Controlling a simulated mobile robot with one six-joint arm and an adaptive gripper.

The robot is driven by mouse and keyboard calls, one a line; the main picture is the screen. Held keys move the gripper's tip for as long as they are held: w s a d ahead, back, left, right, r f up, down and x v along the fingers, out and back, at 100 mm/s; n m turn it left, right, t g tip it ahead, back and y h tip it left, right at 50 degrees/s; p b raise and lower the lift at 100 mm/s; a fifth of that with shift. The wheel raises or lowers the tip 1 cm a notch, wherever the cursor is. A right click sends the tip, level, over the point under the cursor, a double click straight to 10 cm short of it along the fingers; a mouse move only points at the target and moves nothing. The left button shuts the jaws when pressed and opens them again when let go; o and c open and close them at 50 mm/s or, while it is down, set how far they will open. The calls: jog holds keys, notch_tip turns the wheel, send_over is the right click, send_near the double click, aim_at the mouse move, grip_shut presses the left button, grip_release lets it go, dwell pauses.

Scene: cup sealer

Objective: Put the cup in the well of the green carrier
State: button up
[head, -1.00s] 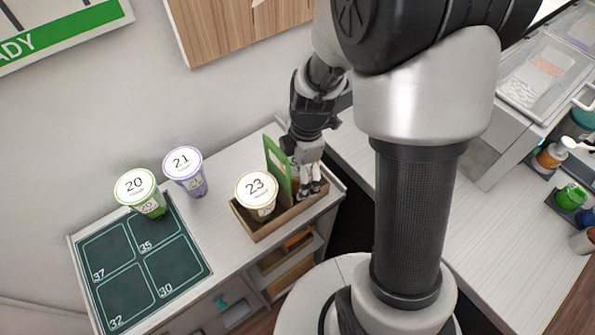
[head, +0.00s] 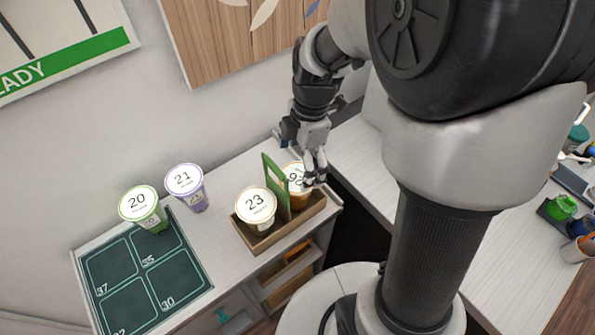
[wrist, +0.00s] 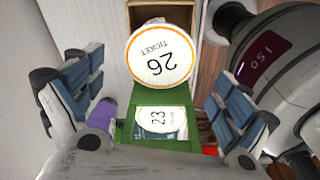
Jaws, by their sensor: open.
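A cup with an orange-rimmed lid marked 26 (wrist: 160,55) stands upright in the right well of the green carrier (head: 270,172). In the head view the same cup (head: 294,176) is partly hidden by my gripper and the carrier's handle. Another cup marked 23 (head: 257,207) stands in the left well, across the green handle, and its lid shows through the handle opening in the wrist view (wrist: 158,120). My gripper (head: 315,172) is open, just above and to the right of cup 26. In the wrist view its fingers (wrist: 158,85) are spread apart with the lid beyond them.
A green cup marked 20 (head: 143,208) stands at the back of the dark numbered mat (head: 130,262). A purple cup marked 21 (head: 186,187) stands beside the mat, left of the carrier. The wall rises behind the counter. Clear counter lies between mat and carrier.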

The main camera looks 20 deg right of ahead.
jog(key=shift+d+r, duration=0.1)
jog(key=shift+r, duration=0.8)
jog(key=s+r+m+t, duration=0.2)
jog(key=s+r+m, duration=0.4)
jog(key=m, duration=0.3)
jog(key=s+a+r+m+t+h, duration=0.1)
jog(key=s+r+m+t, duration=0.1)
jog(key=s+r+m, duration=0.3)
jog(key=s+m, duration=0.4)
jog(key=shift+a+r+m+t, duration=0.15)
jog(key=shift+r+m+t, duration=0.15)
jog(key=shift+r+t, duration=0.1)
jog(key=shift+s, duration=0.1)
notch_tip(320, 180, down, 6)
jog(key=b, duration=0.5)
jog(key=shift+b, duration=0.4)
